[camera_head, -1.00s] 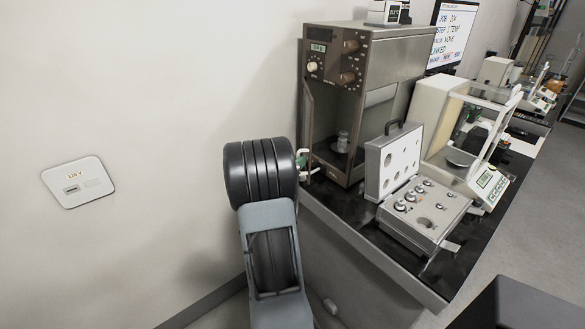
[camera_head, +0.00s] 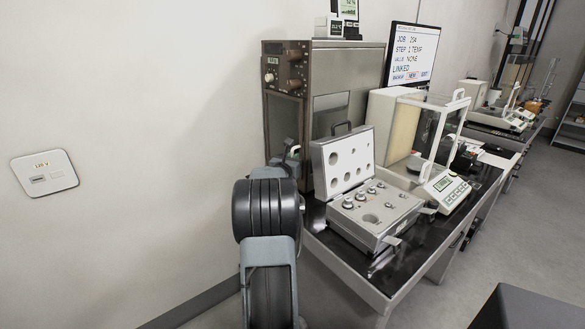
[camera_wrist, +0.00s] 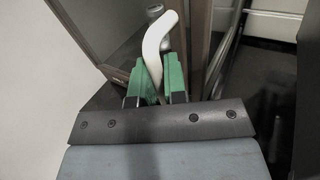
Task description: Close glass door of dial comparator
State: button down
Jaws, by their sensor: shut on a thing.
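The dial comparator (camera_head: 345,75) is a tall brown-grey box at the left end of the table, with its control panel at the top front. Its dark glass door (camera_head: 284,122) shows below the panel in the head view, partly hidden by my arm. In the wrist view the brown-framed pane (camera_wrist: 100,35) is at upper left. My gripper (camera_wrist: 158,80) has green fingers shut on a curved white handle (camera_wrist: 154,42), which stands up between them. I cannot tell whether the door is fully against its frame.
An open grey weight case (camera_head: 370,228) stands on the black-topped table, right of my arm. A balance with a glass shield (camera_head: 425,125) and a monitor (camera_head: 410,55) stand beyond it. The wall (camera_head: 120,90) lies close on the left, with a small plate (camera_head: 44,173).

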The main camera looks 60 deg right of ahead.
jog(key=shift+s+d+r, duration=0.15)
jog(key=shift+s+r, duration=0.05)
jog(key=shift+s, duration=0.05)
jog(key=c, duration=1.5)
grip_release()
jog(key=shift+d, duration=0.1)
jog(key=shift+o, duration=0.2)
jog(key=shift+w+a+f, duration=0.1)
jog(key=shift+w+a, duration=0.05)
jog(key=shift+a, duration=0.15)
jog(key=s+a, duration=0.2)
jog(key=a, duration=1.1)
jog(key=shift+a+b, duration=0.15)
jog(key=shift+b, duration=0.2)
